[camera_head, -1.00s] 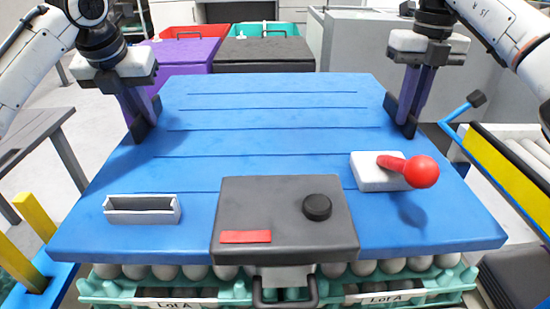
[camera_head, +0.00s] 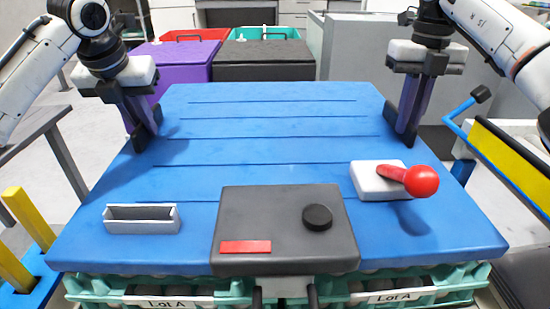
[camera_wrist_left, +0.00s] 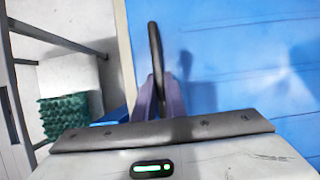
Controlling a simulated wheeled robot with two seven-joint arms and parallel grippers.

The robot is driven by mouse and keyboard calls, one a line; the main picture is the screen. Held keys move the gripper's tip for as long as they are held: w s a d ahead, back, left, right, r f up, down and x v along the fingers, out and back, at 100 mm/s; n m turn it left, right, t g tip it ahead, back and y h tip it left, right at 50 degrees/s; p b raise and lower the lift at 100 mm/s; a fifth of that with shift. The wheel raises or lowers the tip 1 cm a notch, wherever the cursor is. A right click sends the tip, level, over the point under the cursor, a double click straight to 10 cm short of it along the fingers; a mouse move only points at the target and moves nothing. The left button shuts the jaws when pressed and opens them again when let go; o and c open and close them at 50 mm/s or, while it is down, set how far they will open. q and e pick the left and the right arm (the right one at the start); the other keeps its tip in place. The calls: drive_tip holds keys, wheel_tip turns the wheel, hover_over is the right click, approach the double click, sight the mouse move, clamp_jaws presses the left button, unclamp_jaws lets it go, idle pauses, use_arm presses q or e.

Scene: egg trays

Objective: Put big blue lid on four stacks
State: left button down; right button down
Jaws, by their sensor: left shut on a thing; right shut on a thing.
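The big blue lid (camera_head: 275,125) lies level above green egg trays (camera_head: 470,282), with its front edge just over them. I cannot tell whether it touches the trays. A dark grey panel (camera_head: 270,210) with a black knob, a white base with a red-knobbed lever (camera_head: 421,182) and a small grey holder (camera_head: 142,219) sit on the lid. The stacks are mostly hidden beneath.
Purple (camera_head: 180,62) and black (camera_head: 265,62) boxes stand behind the lid. A grey table (camera_head: 40,135) is at the left, with yellow posts (camera_head: 28,220) in front. A yellow-and-black rail (camera_head: 515,165) and blue bar run along the right.

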use_arm(q)
drive_tip(key=shift+a+f+b, duration=0.15)
drive_tip(key=shift+f+b, duration=0.4)
drive_tip(key=shift+f, duration=0.05)
use_arm(e)
drive_tip(key=shift+d+f, duration=0.1)
drive_tip(key=shift+f, duration=0.55)
use_arm(q)
drive_tip(key=c, duration=2.2)
unclamp_jaws()
drive_tip(key=shift+f, duration=0.15)
use_arm(e)
drive_tip(key=c, duration=2.2)
unclamp_jaws()
use_arm(q)
drive_tip(key=o, duration=0.4)
use_arm(e)
drive_tip(key=o, duration=0.4)
